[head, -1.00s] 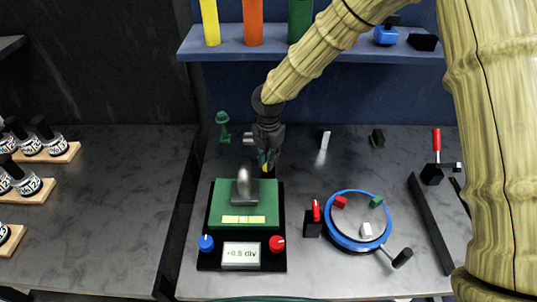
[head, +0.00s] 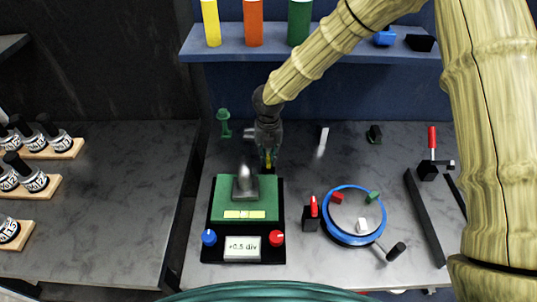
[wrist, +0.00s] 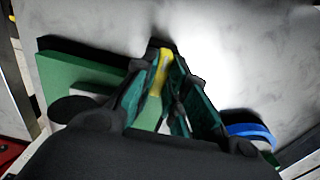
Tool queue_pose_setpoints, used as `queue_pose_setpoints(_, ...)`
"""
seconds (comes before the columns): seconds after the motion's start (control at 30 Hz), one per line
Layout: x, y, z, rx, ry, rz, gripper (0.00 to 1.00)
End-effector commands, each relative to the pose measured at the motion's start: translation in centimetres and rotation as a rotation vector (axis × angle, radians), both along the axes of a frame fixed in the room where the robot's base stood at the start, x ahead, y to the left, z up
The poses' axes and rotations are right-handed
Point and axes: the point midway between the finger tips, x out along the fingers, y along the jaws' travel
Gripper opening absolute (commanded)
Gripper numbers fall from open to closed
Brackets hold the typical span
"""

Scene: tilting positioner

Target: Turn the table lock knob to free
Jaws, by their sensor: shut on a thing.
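The tilting positioner has a green table (head: 262,207) on a black base, with a grey metal piece and a yellow-green strip (head: 244,214) on top. My gripper (head: 268,160) points down at the table's back right edge. It is shut on a narrow yellow piece (wrist: 161,72), seen between its fingers in the wrist view. This is probably the lock knob, but its body and the marks around it are hidden by the fingers, so its setting does not show. The green table also shows at the left of the wrist view (wrist: 75,85).
A blue knob (head: 209,237), a display (head: 243,248) reading about +0.5 div and a red knob (head: 277,238) are at the base's front. To the right are a black block with a red lever (head: 311,215) and a blue-rimmed dish (head: 334,233). A shelf (head: 340,50) runs behind.

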Motion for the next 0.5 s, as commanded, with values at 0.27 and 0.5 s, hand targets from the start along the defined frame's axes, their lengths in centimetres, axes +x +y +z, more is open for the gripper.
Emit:
queue_pose_setpoints(0.27, 0.13, 0.0, 0.12, 0.0, -0.003, 0.003, 0.0)
queue_pose_setpoints(0.5, 0.1, -0.01, 0.1, 0.0, -0.002, 0.003, 0.36)
